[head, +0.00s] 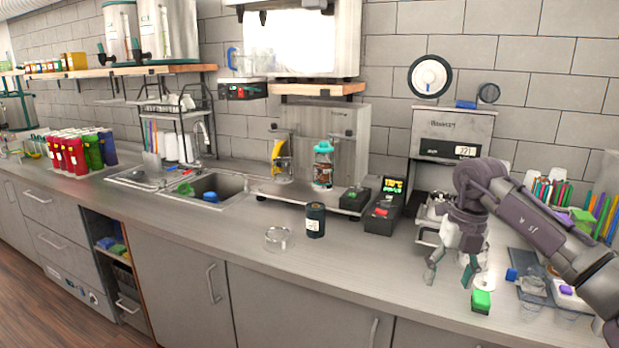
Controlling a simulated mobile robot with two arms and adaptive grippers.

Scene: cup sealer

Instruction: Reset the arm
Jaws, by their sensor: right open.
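My right arm comes in from the right edge of the head view. My right gripper (450,279) points down with its fingers spread and nothing visible between them. It hangs over the front right part of the counter, in front of the cup sealer machine (452,137). A small green box (481,301) and a white round piece (485,281) are just right of its fingertips; I cannot tell if they touch it. My left gripper is out of the picture.
A dark canister (315,220) and a clear glass dish (278,239) stand mid-counter. A black device with a lit display (393,190) stands behind, left of my gripper. Colored cups (75,152) and a sink (212,187) are at left. Clear cups sit at right.

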